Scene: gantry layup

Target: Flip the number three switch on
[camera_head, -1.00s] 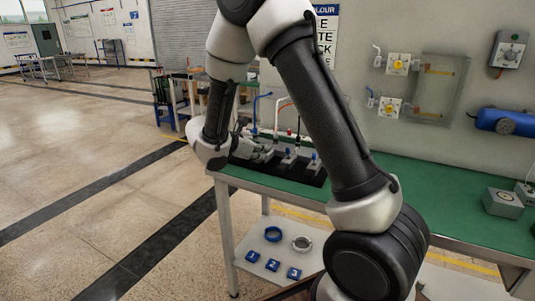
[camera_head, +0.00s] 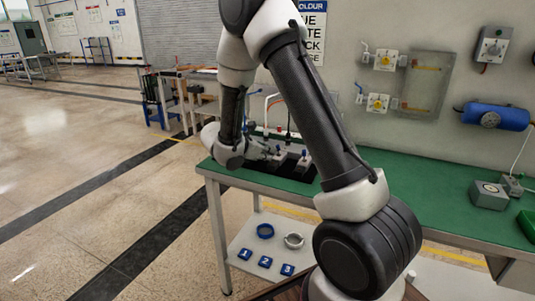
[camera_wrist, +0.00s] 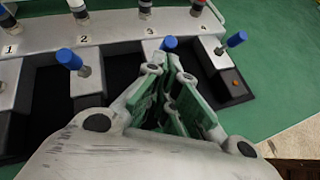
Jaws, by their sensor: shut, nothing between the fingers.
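A switch panel lies on the green bench, with blue-tipped levers and black wells between pale blocks. In the wrist view the labels 1, 2 and 3 show along its rail. The number three switch (camera_wrist: 169,43) stands by label 3, its blue tip just beyond my gripper (camera_wrist: 168,68) and its lower part hidden by the fingers. I cannot tell whether they touch it. The number two lever (camera_wrist: 68,58) leans to the left, and another lever (camera_wrist: 236,39) leans right on the rightmost block. My gripper is shut and empty; in the head view my arm partly hides the panel.
The green bench top (camera_head: 425,190) is clear to the right of the panel, up to a grey box (camera_head: 488,195). Coloured hoses rise behind the panel. Rings and numbered blue tags (camera_head: 265,262) sit on the lower shelf. Valves (camera_head: 378,103) hang on the wall.

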